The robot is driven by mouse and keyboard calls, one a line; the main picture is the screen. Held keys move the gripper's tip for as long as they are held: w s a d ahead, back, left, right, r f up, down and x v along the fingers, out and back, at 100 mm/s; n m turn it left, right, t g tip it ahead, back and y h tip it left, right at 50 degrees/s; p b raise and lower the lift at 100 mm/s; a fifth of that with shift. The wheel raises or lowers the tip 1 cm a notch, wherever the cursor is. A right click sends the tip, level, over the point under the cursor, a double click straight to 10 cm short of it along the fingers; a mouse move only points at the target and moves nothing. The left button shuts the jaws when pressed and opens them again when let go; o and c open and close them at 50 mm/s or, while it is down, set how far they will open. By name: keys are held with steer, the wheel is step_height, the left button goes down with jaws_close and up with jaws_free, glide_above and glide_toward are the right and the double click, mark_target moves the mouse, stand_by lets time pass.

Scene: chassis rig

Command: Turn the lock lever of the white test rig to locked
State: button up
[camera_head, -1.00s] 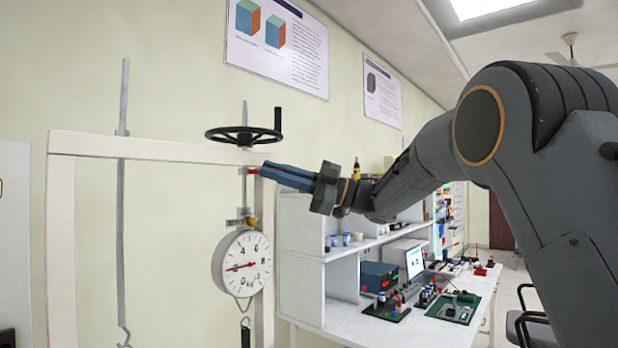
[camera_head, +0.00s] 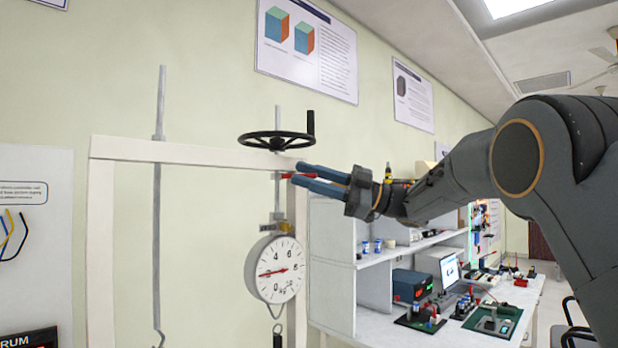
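The white test rig (camera_head: 100,265) is a frame with a top beam, a black handwheel (camera_head: 276,140) above it and a hanging dial scale (camera_head: 275,269). A small red lever (camera_head: 286,176), apparently the lock lever, shows beside the vertical rod just below the beam. My gripper (camera_head: 297,174) comes from the right with blue fingers spread apart, so it is open. The red lever's visible end is at the fingertips. The fingers hide part of it, and I cannot tell whether they touch it or which way it is set.
A white bench with shelves (camera_head: 345,315) stands behind and right of the rig, holding a laptop (camera_head: 449,268) and electrical gear. A thin grey rod (camera_head: 157,230) hangs in the frame's left part. A white panel (camera_head: 40,230) is at the far left.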

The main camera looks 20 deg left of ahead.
steer(key=shift+d, duration=0.1)
steer(key=b+v, duration=0.2)
steer(key=v, duration=0.5)
steer(key=shift+d+b, duration=0.4)
steer(key=shift+w+f, duration=0.15)
steer(key=shift+w, duration=0.05)
